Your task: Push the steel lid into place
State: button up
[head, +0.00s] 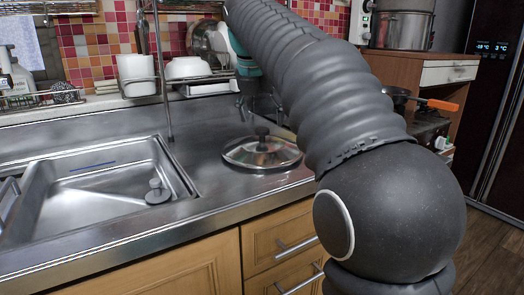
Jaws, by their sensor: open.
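The steel lid (252,155) lies on the steel counter to the right of the sink. It is round and shiny, with a dark knob on top. My gripper (261,113) is open, behind and above the lid in the picture, and appears apart from it. My own arm crosses the view and hides part of the gripper. I cannot tell the exact gap between the fingers and the lid.
The sink (95,195) is left of the lid, with a thin upright pole behind it. A dish rack with a white container (137,74) and bowls (187,68) stands at the back. A pan with an orange handle (440,104) is at right. Counter left of the lid is clear.

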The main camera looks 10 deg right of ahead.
aim_at(261, 129)
jog(key=shift+a+b+x, duration=0.2)
jog(key=shift+b+x, duration=0.15)
jog(key=shift+x, duration=0.95)
jog(key=shift+a+b+x, duration=0.2)
jog(key=shift+b+x, duration=0.1)
jog(key=shift+x, duration=1.05)
grip_shut()
